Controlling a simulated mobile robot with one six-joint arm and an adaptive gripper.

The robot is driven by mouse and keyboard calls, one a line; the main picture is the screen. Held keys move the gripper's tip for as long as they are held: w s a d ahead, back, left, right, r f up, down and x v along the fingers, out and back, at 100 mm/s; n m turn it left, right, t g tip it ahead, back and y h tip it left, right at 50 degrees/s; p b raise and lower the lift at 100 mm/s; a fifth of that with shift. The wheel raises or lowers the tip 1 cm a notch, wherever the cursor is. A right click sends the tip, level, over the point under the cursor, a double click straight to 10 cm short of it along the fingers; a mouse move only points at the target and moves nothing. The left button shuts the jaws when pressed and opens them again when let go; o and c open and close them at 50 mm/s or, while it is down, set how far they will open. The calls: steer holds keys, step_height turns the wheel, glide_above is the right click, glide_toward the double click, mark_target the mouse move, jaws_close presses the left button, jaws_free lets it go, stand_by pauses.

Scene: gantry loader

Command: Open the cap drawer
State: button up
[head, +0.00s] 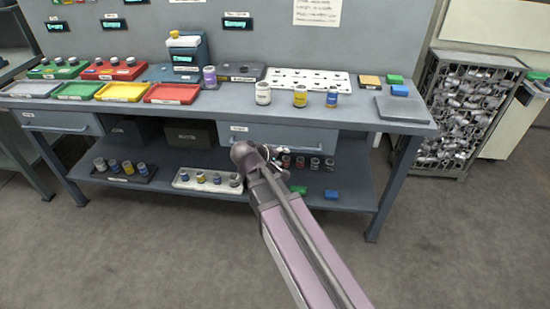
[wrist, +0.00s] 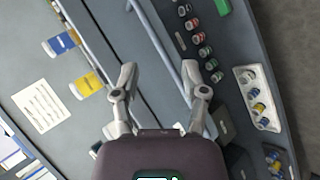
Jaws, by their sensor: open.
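A grey drawer (head: 275,136) with a long bar handle (head: 295,146) hangs under the right half of the bench top. Its small label (head: 238,128) is too small to read, and it looks closed. My gripper (head: 268,153) is in front of the drawer's left part. In the wrist view my gripper (wrist: 158,68) is open and empty, with two spread fingers. The handle bar (wrist: 160,42) runs diagonally across that view, between the fingertips in the picture and partly behind the right finger. I cannot tell whether a finger touches it.
Another drawer (head: 60,122) is at the bench's left. The bench top (head: 225,105) carries trays, a white rack (head: 308,79) and three jars near the front edge. The lower shelf (head: 160,187) holds jars and a white tray (head: 190,184). A wire cage (head: 465,110) stands right.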

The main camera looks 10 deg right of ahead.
steer(key=w+a+f+n+t+h+b, duration=0.1)
steer(key=w+a+f+n+t+b, duration=0.4)
steer(key=b, duration=0.8)
steer(key=w+a+f, duration=0.1)
steer(key=a, duration=0.2)
steer(key=shift+f+t+h, duration=0.4)
steer(key=b+x, duration=0.2)
steer(key=x, duration=1.1)
steer(key=shift+w+d+b, duration=0.25)
steer(key=shift+b, duration=0.05)
